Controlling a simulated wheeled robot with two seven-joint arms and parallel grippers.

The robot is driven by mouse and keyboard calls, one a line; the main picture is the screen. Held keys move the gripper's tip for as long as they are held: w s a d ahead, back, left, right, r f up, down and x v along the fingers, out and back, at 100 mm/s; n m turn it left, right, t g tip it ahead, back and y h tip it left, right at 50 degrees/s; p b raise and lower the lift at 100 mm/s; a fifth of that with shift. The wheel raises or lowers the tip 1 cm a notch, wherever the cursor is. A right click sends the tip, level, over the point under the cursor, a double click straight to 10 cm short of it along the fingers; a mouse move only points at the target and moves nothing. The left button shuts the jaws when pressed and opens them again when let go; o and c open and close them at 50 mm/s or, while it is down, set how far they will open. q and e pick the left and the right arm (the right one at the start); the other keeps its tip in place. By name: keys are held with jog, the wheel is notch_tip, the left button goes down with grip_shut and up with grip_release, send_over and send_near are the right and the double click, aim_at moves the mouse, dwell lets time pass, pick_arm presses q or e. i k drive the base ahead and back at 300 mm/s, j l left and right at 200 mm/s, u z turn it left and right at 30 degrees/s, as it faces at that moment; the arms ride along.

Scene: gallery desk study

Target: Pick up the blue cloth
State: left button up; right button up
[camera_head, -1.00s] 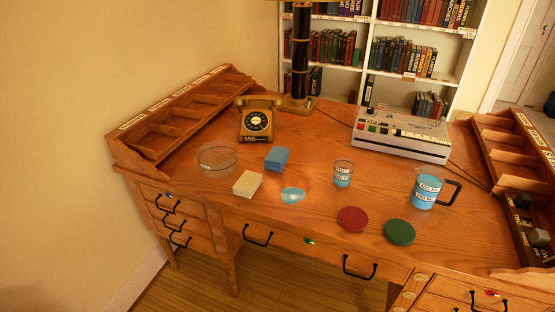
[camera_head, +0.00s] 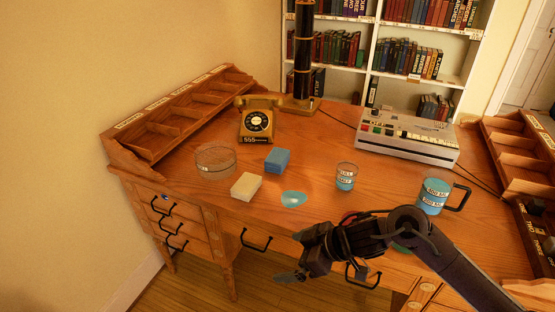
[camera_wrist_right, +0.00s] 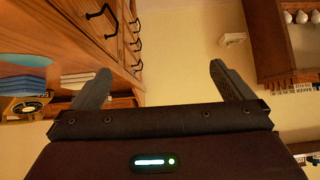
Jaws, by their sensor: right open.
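The blue cloth (camera_head: 277,160) looks like a folded blue block and sits on the desk top, behind a cream block and in front of the telephone. My right gripper (camera_head: 291,254) is in front of the desk's front edge, nearer than the cloth and apart from it. In the right wrist view my right gripper (camera_wrist_right: 160,68) has its two fingers spread with nothing between them. My left gripper is not in view.
A cream block (camera_head: 246,186), a clear dish (camera_head: 215,161), a blue puddle-like patch (camera_head: 294,199) and a small beaker (camera_head: 345,177) surround the cloth. A gold telephone (camera_head: 256,121) stands behind. A jug (camera_head: 433,194) and a grey machine (camera_head: 408,137) are to the right.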

aim_at(278, 160)
jog(key=i, duration=1.45)
